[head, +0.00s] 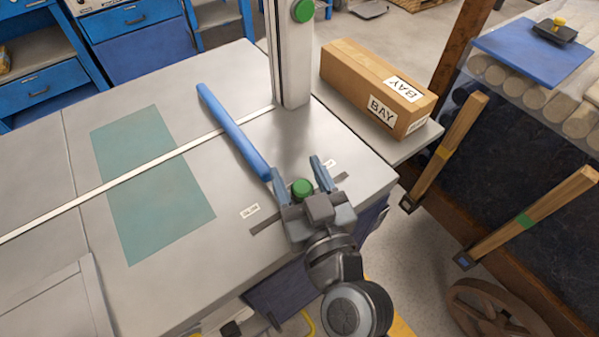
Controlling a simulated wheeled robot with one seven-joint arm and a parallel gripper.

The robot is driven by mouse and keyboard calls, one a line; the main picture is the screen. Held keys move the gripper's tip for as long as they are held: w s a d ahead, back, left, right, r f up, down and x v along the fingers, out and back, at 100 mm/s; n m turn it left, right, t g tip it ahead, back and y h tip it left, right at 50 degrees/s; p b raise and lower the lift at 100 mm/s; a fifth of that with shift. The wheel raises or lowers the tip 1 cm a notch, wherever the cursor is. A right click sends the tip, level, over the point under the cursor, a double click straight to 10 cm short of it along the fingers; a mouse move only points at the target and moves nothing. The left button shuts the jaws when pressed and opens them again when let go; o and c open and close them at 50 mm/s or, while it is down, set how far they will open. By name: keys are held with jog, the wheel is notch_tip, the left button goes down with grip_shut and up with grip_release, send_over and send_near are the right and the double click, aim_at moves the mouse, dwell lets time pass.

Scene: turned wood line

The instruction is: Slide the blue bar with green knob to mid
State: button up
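The blue bar (235,132) lies slantwise on the grey table top, its near end close to my gripper. A round green knob (302,188) sits just beyond the bar's near end, over a dark slot (268,226) in the table. Whether the knob joins the bar is hidden by my gripper. My gripper (299,174) is open, with one blue finger on each side of the knob. I cannot tell whether the fingers touch it. Small white labels lie near the slot, one at left (250,211) and one at right; their text is too small to read.
A pale upright post (288,60) with another green knob (303,10) stands behind the bar. A cardboard box (372,85) marked BAY is at the back right. A teal mat (150,185) and a white strip (110,187) lie at left. The table's right edge is near my gripper.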

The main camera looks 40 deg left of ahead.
jog(key=shift+s+d, duration=0.1)
jog(key=b+v, duration=0.2)
jog(key=v, duration=0.4)
jog(key=shift+s+d+f, duration=0.15)
jog(key=shift+s+d, duration=0.1)
jog(key=shift+d, duration=0.05)
jog(key=shift+s+d, duration=0.25)
jog(key=shift+d, duration=0.1)
jog(key=s+d+f+m+t+h+p, duration=0.1)
jog(key=s+d+f+m+t+h, duration=0.2)
jog(key=d, duration=0.7)
jog(key=s+d+f+m+t+h, duration=0.1)
jog(key=s+d+m+h, duration=0.3)
jog(key=d, duration=0.6)
jog(key=s+d+r+m+h+p, duration=0.1)
jog(key=s+d+r+m+h, duration=0.1)
jog(key=s+d, duration=0.4)
jog(key=s+d+r+m+h, duration=0.2)
jog(key=s+d+r+h, duration=0.3)
jog(key=s+d+h, duration=0.1)
jog(key=shift+s+d+r+t+p, duration=0.15)
jog(key=shift+s+d+t+p, duration=0.25)
jog(key=shift+s+d, duration=0.35)
